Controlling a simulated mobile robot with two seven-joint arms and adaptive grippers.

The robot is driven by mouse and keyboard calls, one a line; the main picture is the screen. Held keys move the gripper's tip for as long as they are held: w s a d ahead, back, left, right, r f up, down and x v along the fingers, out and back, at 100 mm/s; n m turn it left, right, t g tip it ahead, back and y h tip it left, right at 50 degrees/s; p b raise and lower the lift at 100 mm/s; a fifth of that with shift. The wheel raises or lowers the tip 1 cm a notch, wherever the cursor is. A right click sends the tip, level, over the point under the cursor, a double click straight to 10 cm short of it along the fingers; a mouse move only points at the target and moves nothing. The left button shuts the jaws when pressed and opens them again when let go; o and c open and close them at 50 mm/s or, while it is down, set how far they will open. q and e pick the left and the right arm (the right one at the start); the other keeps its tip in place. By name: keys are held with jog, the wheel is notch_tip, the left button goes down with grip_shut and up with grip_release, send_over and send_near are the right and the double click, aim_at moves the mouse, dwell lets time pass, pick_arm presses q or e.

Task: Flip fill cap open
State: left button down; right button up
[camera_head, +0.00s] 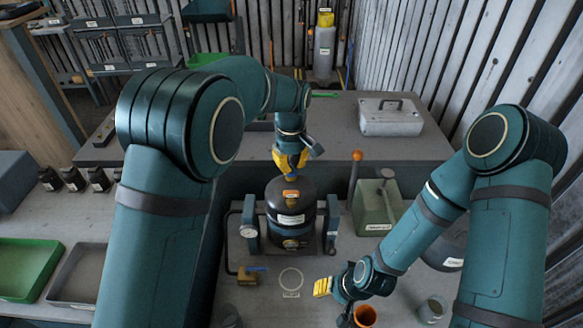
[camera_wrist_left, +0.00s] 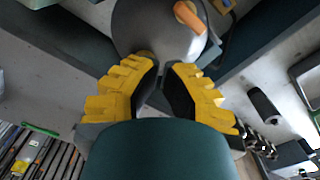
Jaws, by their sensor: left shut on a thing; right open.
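A dark round tank (camera_head: 291,215) stands upright in a blue-grey stand, with a small orange cap (camera_head: 291,194) on its top. In the left wrist view the tank's grey top (camera_wrist_left: 150,30) and the orange cap (camera_wrist_left: 188,16) show at the upper edge. My left gripper (camera_head: 290,164) reaches down at the tank's far side. Its yellow fingers (camera_wrist_left: 160,66) are closed at the tank's far edge, apart from the orange cap. What lies between them is mostly hidden. My right gripper (camera_head: 335,295) is open at the tank's lower right, with yellow fingers, near the front of the table.
A lever with an orange knob (camera_head: 357,155) and a green box (camera_head: 377,205) stand right of the tank. A gauge (camera_head: 248,231) and a brass valve (camera_head: 248,276) are at its left. An orange cup (camera_head: 365,316) stands near my right gripper. A grey case (camera_head: 391,117) lies behind.

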dwell(0.7)
pick_arm(q)
jog(key=shift+f+b, duration=0.75)
jog(key=shift+f, duration=0.95)
